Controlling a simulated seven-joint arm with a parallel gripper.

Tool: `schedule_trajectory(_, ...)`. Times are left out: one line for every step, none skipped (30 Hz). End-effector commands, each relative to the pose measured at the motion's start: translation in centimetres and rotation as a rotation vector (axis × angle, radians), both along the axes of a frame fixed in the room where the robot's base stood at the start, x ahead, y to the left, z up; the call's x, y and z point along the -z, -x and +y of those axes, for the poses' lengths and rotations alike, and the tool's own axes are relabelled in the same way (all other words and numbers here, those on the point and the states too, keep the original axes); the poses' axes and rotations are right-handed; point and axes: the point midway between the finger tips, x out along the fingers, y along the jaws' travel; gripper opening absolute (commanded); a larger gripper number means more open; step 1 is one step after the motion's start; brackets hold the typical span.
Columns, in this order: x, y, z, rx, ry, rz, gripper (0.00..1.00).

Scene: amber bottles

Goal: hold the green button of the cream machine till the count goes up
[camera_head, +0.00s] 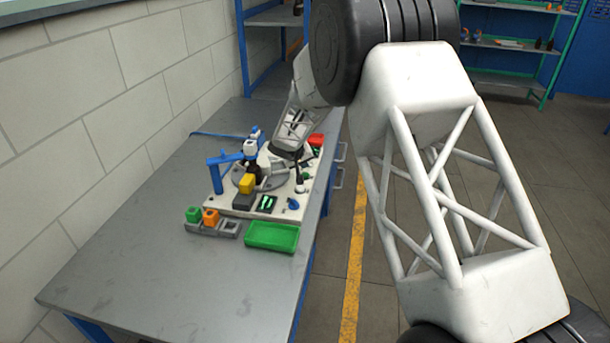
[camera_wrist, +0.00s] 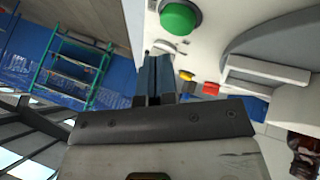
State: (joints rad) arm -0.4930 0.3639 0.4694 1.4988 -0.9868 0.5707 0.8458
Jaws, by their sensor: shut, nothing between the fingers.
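The cream machine (camera_head: 226,206) stands on the grey bench in the head view, with a grey round disc on top. Its green button (camera_wrist: 180,18) is a large dome in a pale collar at the top of the wrist view. My gripper (camera_wrist: 153,60) is shut and empty, its dark fingertips below and left of the button in that view, apart from it in the picture. In the head view the gripper end is small and dark over the machine's right side. A small dark panel with green marks (camera_head: 266,203) is on the machine's front; its reading is too small to tell.
A green tray (camera_head: 271,237) and a grey holder with green and orange blocks (camera_head: 210,217) sit in front of the machine. A blue post (camera_head: 216,175) rises at its left. Small yellow (camera_wrist: 187,76) and red (camera_wrist: 210,88) knobs are near my fingers. The bench front is clear.

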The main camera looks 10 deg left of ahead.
Motion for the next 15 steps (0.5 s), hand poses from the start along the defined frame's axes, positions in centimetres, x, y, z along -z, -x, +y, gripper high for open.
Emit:
schedule_trajectory(-0.4, 0.0, 0.0, 0.000, 0.000, -0.001, 0.00)
schedule_trajectory(-0.6, 0.0, 0.0, 0.000, 0.000, -0.001, 0.00)
schedule_trajectory(-0.9, 0.0, 0.0, 0.000, 0.000, -0.001, 0.00)
schedule_trajectory(-1.1, 0.0, 0.0, 0.000, 0.000, -0.001, 0.00)
schedule_trajectory(-1.3, 0.0, 0.0, 0.000, 0.000, -0.001, 0.00)
schedule_trajectory(-1.6, 0.0, 0.0, 0.000, -0.001, -0.001, 0.00)
schedule_trajectory(-1.8, 0.0, 0.0, 0.000, -0.001, -0.001, 0.00)
schedule_trajectory(-2.0, 0.0, 0.0, 0.000, -0.001, -0.001, 0.00)
schedule_trajectory(-2.3, 0.0, 0.0, 0.000, 0.000, -0.001, 0.00)
schedule_trajectory(-2.5, 0.0, 0.0, 0.000, 0.000, -0.001, 0.00)
schedule_trajectory(-2.7, 0.0, 0.0, 0.000, 0.000, -0.001, 0.00)
schedule_trajectory(-3.0, 0.0, 0.0, -0.001, -0.001, -0.002, 0.00)
schedule_trajectory(-3.2, 0.0, 0.0, 0.000, -0.001, -0.002, 0.00)
schedule_trajectory(-3.4, 0.0, 0.0, 0.000, -0.001, -0.002, 0.00)
schedule_trajectory(-3.7, 0.0, 0.0, 0.000, -0.001, -0.002, 0.00)
